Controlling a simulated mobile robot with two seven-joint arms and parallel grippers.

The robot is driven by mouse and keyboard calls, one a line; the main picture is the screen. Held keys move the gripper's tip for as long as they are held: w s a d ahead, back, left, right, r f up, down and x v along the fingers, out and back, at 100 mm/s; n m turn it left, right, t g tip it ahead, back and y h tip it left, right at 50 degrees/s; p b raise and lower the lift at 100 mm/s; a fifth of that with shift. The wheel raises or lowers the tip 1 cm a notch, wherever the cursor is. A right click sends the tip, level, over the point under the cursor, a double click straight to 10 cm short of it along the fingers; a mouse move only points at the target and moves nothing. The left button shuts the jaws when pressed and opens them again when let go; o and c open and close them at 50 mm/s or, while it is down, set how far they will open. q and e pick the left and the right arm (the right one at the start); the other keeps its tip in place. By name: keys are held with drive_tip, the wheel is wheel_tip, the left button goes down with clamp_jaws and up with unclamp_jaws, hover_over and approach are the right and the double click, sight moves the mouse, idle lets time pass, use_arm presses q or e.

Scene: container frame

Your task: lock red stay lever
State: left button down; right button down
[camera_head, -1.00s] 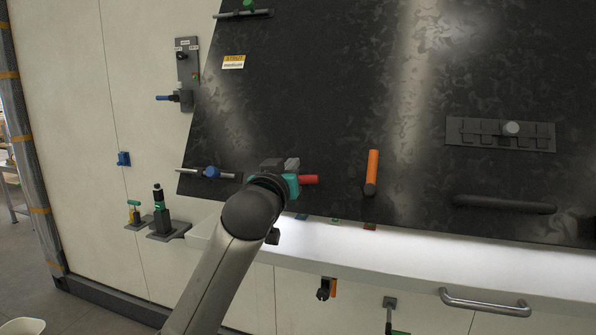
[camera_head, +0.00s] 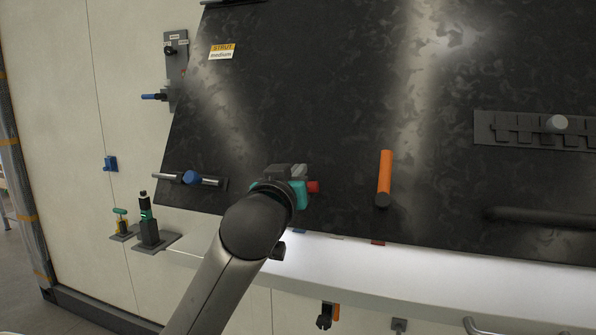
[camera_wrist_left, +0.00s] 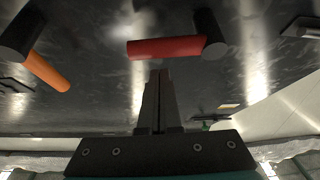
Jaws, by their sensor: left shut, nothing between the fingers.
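The red stay lever (camera_wrist_left: 165,47) lies crosswise in the left wrist view, with its dark round pivot (camera_wrist_left: 211,34) at its right end. In the head view only its red end (camera_head: 313,187) shows, beside my left gripper; my wrist hides the rest. My left gripper (camera_head: 292,172) is in front of the lower part of the dark panel. In the left wrist view its two fingers (camera_wrist_left: 158,74) are shut together and empty. Their tips point at the middle of the red lever, with a small gap in the picture; contact cannot be told. My right gripper is not seen.
An orange lever (camera_head: 385,175) hangs upright on the dark panel (camera_head: 300,90), right of the red one. A rod with a blue knob (camera_head: 191,178) is to the left. A dark handle bar (camera_head: 540,218) is at right. A white ledge (camera_head: 400,262) runs below the panel.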

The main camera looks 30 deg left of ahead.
use_arm(q)
drive_tip(key=shift+w+f, duration=0.15)
drive_tip(key=shift+f, duration=0.4)
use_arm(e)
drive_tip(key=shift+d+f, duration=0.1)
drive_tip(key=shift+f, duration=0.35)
use_arm(q)
drive_tip(key=f+m, duration=0.1)
drive_tip(key=m+h, duration=0.1)
drive_tip(key=shift+s+d+f+m+h, duration=0.2)
drive_tip(key=shift+s+f+m+h, duration=0.1)
drive_tip(key=shift+f, duration=0.1)
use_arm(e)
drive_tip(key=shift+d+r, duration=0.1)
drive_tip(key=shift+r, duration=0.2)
use_arm(q)
drive_tip(key=shift+f, duration=0.1)
drive_tip(key=shift+w, duration=0.1)
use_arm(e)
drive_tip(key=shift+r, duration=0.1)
